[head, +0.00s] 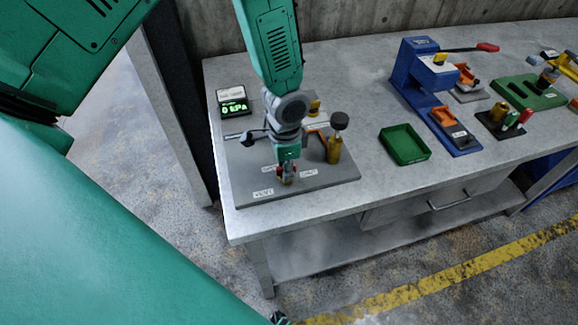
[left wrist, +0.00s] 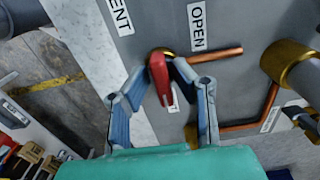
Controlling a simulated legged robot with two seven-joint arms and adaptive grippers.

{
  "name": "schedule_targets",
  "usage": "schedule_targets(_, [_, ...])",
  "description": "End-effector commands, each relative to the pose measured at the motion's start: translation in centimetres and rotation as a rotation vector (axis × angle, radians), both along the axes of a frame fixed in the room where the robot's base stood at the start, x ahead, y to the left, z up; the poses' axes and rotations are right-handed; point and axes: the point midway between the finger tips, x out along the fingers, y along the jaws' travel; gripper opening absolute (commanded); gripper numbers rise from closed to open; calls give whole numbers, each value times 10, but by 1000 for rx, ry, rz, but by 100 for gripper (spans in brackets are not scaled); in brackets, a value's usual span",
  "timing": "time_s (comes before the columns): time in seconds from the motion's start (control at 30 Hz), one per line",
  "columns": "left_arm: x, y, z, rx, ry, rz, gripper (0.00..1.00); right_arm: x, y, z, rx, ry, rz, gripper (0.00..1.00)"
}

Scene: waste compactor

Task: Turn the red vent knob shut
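The red vent knob (left wrist: 160,78) is a small lever on a brass stem, on a grey panel. In the left wrist view it points down the picture, away from the OPEN label (left wrist: 197,26). In the head view my left gripper (head: 286,178) reaches down to the grey base plate (head: 335,185) and mostly hides the knob. The VENT label (head: 263,192) lies just in front. My right gripper is not in view.
A brass valve with a black knob (head: 339,120) stands close right of my gripper, with copper pipe (left wrist: 226,52) nearby. A green display (head: 234,107) reads 0 kPa at the back left. A green tray (head: 404,144) and blue press (head: 415,75) stand further right.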

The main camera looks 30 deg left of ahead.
Motion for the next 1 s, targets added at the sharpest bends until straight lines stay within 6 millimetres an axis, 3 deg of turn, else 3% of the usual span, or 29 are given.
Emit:
schedule_targets(0.37, [5, -2, 5, -4, -9, 2, 32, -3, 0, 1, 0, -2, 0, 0])
schedule_targets(0.47, [5, -2, 18, -5, -13, 3, 32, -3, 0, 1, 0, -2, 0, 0])
schedule_targets(0.8, [5, -1, 89, -6, -12, 3, 32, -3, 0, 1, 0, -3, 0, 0])
schedule_targets(1.0, [4, -1, 113, -3, -7, 2, 32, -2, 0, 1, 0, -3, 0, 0])
